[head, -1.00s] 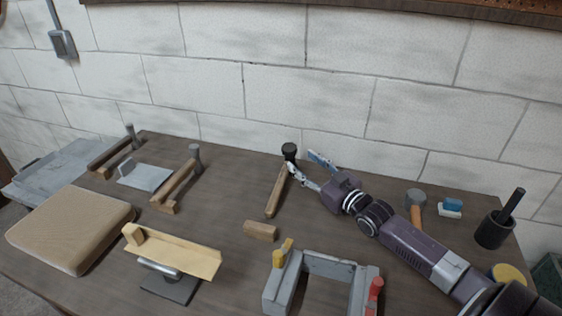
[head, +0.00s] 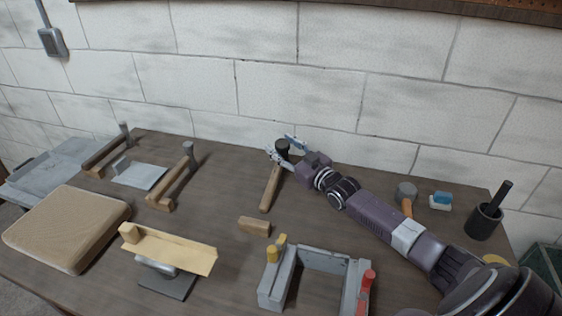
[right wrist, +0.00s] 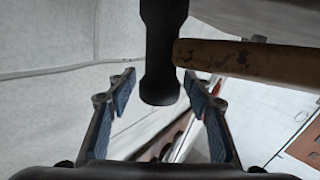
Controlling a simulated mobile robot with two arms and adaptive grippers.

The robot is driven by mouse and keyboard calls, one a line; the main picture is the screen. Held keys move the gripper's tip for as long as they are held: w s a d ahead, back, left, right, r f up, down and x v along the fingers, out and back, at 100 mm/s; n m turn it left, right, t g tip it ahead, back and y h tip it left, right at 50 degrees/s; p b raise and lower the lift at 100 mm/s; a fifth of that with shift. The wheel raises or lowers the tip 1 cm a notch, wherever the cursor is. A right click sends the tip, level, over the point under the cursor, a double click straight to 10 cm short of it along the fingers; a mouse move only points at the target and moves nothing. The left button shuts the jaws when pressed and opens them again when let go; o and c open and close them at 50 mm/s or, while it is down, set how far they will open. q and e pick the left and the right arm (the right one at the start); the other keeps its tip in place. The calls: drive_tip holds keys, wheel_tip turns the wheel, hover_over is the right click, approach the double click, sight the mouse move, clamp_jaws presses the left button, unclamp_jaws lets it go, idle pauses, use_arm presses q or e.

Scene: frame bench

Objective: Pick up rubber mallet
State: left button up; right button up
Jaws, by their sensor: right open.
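The rubber mallet, with a dark head (head: 282,147) and a wooden handle (head: 270,190), is at the back middle of the bench, its handle pointing toward the front. My right gripper (head: 284,149) is open at the mallet's head, one finger on each side of it in the head view. In the right wrist view the dark head (right wrist: 160,50) reaches down between the open fingers (right wrist: 163,88), with the handle (right wrist: 250,62) running off right. I see no grip on it; contact is unclear. My left gripper is out of view.
A grey-headed hammer (head: 407,190), a blue-and-white block (head: 440,200) and a dark cup (head: 484,222) stand right. A small wood block (head: 254,226) and a grey frame (head: 273,285) lie in front. The wall is close behind.

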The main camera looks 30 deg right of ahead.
drive_tip(key=shift+c, duration=0.3)
clamp_jaws()
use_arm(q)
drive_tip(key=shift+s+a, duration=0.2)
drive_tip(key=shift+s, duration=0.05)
use_arm(e)
drive_tip(key=shift+r, duration=0.1)
